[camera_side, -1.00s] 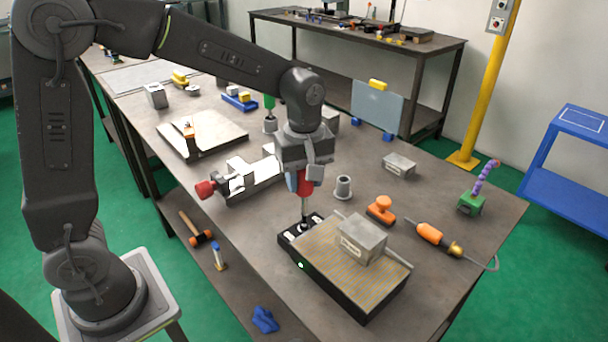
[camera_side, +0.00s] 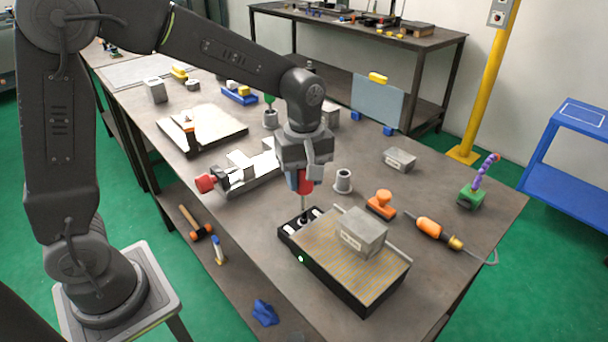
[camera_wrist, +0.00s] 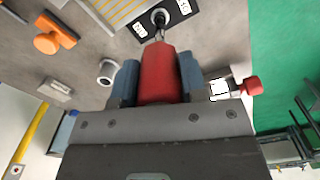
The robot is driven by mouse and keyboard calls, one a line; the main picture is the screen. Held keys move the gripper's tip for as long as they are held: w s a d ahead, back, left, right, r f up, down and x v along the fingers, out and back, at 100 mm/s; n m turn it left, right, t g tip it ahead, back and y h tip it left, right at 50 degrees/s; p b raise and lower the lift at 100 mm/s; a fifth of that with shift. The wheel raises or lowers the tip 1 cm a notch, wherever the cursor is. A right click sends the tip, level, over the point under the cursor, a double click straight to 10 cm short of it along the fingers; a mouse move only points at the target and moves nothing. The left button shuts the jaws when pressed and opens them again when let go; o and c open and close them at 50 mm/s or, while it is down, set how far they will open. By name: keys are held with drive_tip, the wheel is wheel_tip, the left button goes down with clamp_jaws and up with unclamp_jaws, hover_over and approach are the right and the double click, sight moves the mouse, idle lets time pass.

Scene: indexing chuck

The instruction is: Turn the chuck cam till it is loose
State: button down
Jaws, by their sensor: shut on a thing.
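My gripper (camera_side: 304,180) is shut on a red-handled tool (camera_side: 305,184), which points down with its thin shaft over the end of the chuck. The magnetic chuck (camera_side: 350,290) is a black block with a striped top, and a small green light shows on its side. Its cam (camera_side: 303,225) sits on the black end panel between white labels. The shaft tip meets the cam; how deep it sits I cannot tell. In the wrist view the red handle (camera_wrist: 162,75) lies between two blue-grey fingers, and its tip reaches the dark round cam (camera_wrist: 158,17). A grey block (camera_side: 361,232) rests on the striped top.
A vise with a red knob (camera_side: 205,183) stands left of the chuck. A grey bushing (camera_side: 343,181), an orange-handled stamp (camera_side: 382,203) and an orange tool (camera_side: 432,229) lie to the right. A grey block (camera_side: 399,159) is further back.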

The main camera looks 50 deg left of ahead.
drive_tip(key=shift+n, duration=1.7)
drive_tip(key=shift+n, duration=1.8)
drive_tip(key=shift+n, duration=1.7)
